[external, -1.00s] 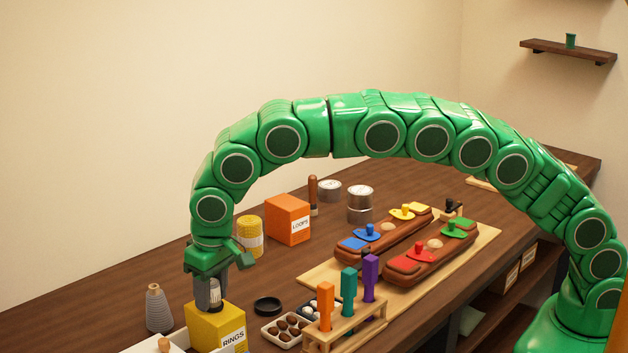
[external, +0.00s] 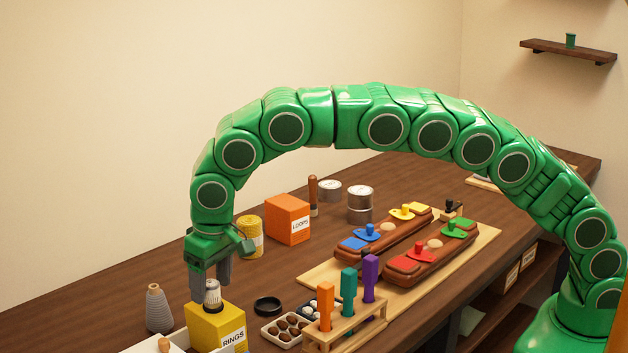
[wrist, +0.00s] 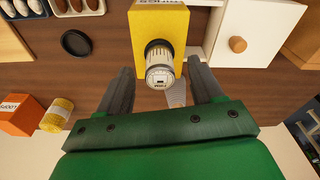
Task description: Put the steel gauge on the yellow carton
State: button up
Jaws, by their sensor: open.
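The steel gauge (external: 212,293) stands upright on top of the yellow carton (external: 217,327), which is labelled RINGS. My gripper (external: 210,278) is open and empty above the gauge. In the wrist view its fingers (wrist: 160,88) are apart, one on each side of the gauge and clear of it.
A grey thread cone (external: 158,309) stands left of the carton. A black ring dish (external: 267,305) and a tray of brown pieces (external: 285,329) lie to the right. An orange LOOPS box (external: 287,220) and a yellow spool (external: 250,238) stand behind. A tool rack (external: 345,327) is at the front.

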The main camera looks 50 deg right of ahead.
aim_at(216, 286)
notch_tip(216, 286, up, 10)
jog(key=s, duration=0.1)
jog(key=shift+f, duration=0.25)
